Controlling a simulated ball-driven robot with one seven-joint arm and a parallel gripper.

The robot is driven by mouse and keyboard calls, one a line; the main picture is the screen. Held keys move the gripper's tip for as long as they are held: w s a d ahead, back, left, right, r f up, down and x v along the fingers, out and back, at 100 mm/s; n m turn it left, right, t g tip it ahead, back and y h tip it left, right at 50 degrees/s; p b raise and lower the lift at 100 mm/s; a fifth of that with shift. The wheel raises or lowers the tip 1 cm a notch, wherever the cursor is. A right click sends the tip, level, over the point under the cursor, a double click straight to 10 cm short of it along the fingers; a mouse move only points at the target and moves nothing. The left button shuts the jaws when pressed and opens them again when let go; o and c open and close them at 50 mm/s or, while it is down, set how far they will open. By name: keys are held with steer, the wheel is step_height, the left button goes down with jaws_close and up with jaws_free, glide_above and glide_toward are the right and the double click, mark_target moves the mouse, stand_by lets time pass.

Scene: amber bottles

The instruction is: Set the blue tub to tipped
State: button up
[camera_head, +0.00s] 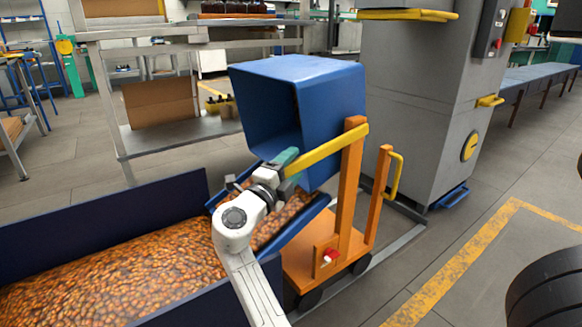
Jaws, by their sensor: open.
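The blue tub (330,110) is tipped over on its side, its open mouth facing left and down over a chute. It hangs beside an orange cart frame (351,185) with a yellow bar (325,149) running down along the tub's near side. My gripper (288,172) is open at the lower end of this bar, in front of the tub's lower edge. Whether a finger touches the bar, I cannot tell. My white arm hides part of the chute. The inside of the tub is dark, and I see nothing in it.
A long dark blue trough (170,195) full of small amber pieces (110,270) fills the lower left. A grey machine cabinet (410,100) stands right behind the cart. A metal workbench (170,140) stands behind the trough. Clear floor with a yellow line (455,270) lies at right.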

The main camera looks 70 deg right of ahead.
steer(key=p+v, duration=0.1)
steer(key=v, duration=0.9)
steer(key=shift+a+p, duration=0.25)
steer(key=shift+p, duration=0.1)
steer(key=shift+f, duration=0.1)
